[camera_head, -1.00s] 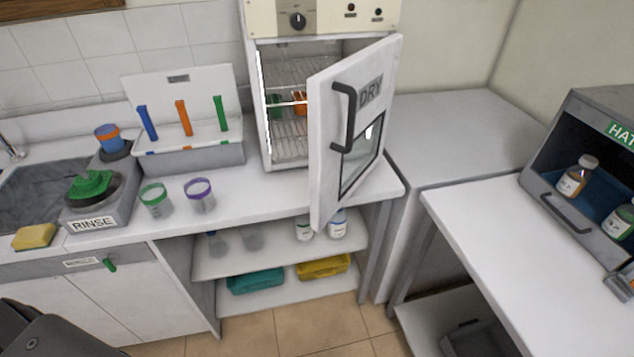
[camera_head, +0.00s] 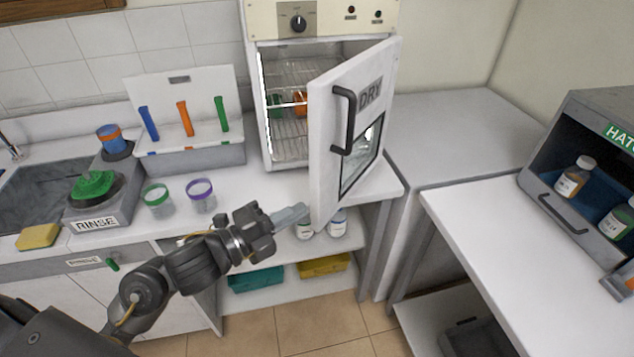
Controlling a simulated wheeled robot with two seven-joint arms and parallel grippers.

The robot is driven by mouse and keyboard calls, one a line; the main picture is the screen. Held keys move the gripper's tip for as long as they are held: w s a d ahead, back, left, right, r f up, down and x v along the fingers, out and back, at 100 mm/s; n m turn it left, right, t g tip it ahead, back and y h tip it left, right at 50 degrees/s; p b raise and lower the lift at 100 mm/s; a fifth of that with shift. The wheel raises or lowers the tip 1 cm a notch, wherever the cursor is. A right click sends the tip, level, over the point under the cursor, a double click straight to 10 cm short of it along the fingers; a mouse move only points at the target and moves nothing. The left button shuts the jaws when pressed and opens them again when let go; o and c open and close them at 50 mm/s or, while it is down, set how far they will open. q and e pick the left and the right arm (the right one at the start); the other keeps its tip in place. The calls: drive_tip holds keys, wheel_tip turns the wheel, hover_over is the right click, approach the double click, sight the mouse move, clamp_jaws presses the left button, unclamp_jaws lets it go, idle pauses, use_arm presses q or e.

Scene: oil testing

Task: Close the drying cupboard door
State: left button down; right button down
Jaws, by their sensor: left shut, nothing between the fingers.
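The drying cupboard (camera_head: 268,105) stands at the back of the counter, with a cream control panel and knob on top. Its white door (camera_head: 327,135), marked DRY, is hinged on the right and stands open towards me. The door has a dark handle (camera_head: 343,120) and a small window. Wire racks inside hold an orange thing and a green thing. My left gripper (camera_head: 303,212) is shut and empty, just left of the door's lower free edge. I cannot tell whether it touches the door. My right gripper is not in view.
Two clear cups with green (camera_head: 157,201) and purple (camera_head: 201,195) rims stand on the counter left of the cupboard. A rinse unit (camera_head: 100,215) is further left. Bottles (camera_head: 337,222) stand on the shelf below. A hatch (camera_head: 570,200) with bottles is at the right.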

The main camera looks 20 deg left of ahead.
sight(317, 184)
use_arm(q)
drive_tip(key=w+d, duration=0.1)
drive_tip(key=w, duration=0.2)
drive_tip(key=w+p, duration=0.1)
drive_tip(key=w, duration=0.2)
drive_tip(key=w+d, duration=0.1)
drive_tip(key=w, duration=0.2)
drive_tip(key=shift+w+d+p, duration=0.1)
drive_tip(key=shift+d+p, duration=0.2)
drive_tip(key=shift+p, duration=0.1)
drive_tip(key=shift+a, duration=0.4)
drive_tip(key=shift+w+d, duration=0.1)
